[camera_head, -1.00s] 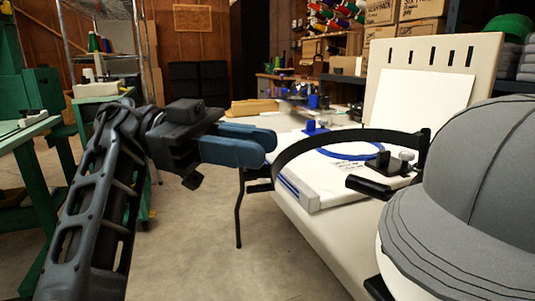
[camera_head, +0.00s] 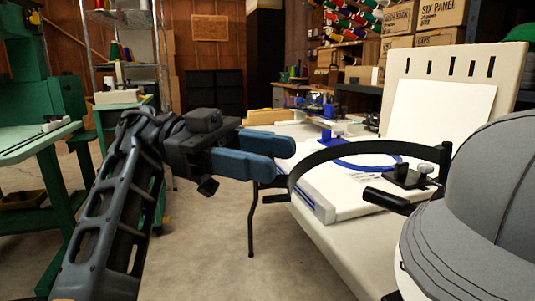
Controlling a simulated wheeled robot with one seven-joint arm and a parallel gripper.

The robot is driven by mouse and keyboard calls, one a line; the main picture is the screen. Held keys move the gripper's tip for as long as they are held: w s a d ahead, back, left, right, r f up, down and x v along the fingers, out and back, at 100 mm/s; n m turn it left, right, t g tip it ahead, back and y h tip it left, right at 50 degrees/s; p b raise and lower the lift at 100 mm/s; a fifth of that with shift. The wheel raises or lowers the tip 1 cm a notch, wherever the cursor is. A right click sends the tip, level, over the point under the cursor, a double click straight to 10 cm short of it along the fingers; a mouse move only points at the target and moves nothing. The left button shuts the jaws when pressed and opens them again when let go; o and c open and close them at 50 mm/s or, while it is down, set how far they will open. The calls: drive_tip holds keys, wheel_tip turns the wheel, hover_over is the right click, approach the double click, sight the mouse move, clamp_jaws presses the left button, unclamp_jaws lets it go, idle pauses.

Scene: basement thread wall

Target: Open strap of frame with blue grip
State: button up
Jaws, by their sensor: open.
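My gripper (camera_head: 292,156) is open and empty, with blue fingers pointing right, in front of the table. A black curved strap (camera_head: 352,149) arcs just right of the fingertips; whether they touch it cannot be told. The strap runs to a black bracket with a grey knob (camera_head: 426,168) at the right. A black bar handle (camera_head: 387,200) sticks out below it. A blue ring with a blue grip (camera_head: 329,140) lies on the white table behind the strap. I cannot see a blue grip on the strap's own frame.
A grey cap (camera_head: 476,215) fills the lower right. The white table (camera_head: 335,255) has an upright slotted board (camera_head: 465,65) at its back. A green machine table (camera_head: 30,145) stands left. The floor (camera_head: 205,235) between is clear.

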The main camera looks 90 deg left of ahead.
drive_tip(key=v, duration=0.7)
drive_tip(key=shift+p, duration=0.3)
drive_tip(key=shift+s+a, duration=0.1)
drive_tip(key=shift+s, duration=0.05)
